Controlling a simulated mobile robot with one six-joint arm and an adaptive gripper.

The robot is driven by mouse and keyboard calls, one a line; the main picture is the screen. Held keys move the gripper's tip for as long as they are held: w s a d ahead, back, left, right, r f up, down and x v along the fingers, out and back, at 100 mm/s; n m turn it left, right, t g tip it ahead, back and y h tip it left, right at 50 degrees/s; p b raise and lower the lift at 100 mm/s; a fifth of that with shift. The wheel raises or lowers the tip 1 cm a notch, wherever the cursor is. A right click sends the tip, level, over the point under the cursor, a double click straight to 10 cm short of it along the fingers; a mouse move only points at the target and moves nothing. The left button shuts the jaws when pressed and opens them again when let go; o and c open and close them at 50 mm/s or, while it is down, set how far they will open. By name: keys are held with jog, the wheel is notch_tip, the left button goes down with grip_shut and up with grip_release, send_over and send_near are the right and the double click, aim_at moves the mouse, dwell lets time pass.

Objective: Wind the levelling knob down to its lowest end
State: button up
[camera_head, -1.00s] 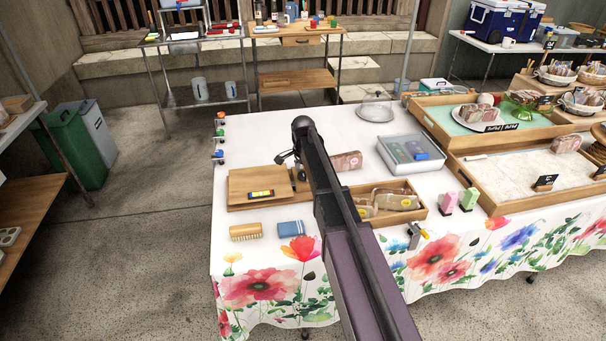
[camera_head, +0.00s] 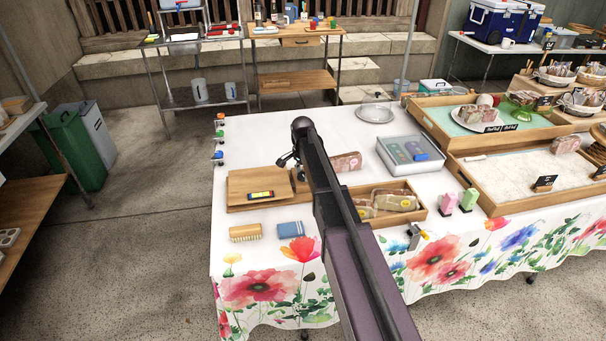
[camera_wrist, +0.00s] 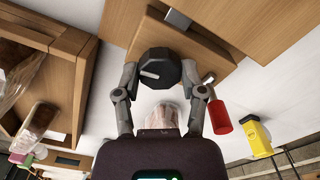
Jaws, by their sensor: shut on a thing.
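The black, faceted levelling knob (camera_wrist: 159,69) with a pale pointer line shows in the wrist view, at the edge of a wooden board (camera_wrist: 165,27). My gripper (camera_wrist: 160,74) is shut on the knob, one finger on each side. In the head view my gripper (camera_head: 287,161) is small and dark at the right rear of the wooden board (camera_head: 240,184), and my arm hides the knob there. A colourful spirit level (camera_head: 261,194) lies on the board; its bubble is too small to read.
A brush (camera_head: 245,233) and a blue box (camera_head: 290,228) lie in front of the board.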

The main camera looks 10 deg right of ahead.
jog(key=n, duration=0.7)
jog(key=shift+s, duration=0.1)
jog(key=n, duration=0.3)
jog(key=shift+n, duration=0.3)
jog(key=n, duration=0.3)
jog(key=shift+n, duration=0.3)
jog(key=n, duration=0.3)
jog(key=shift+n, duration=0.3)
jog(key=n, duration=0.3)
jog(key=shift+n, duration=0.4)
jog(key=n, duration=0.6)
jog(key=shift+n, duration=0.3)
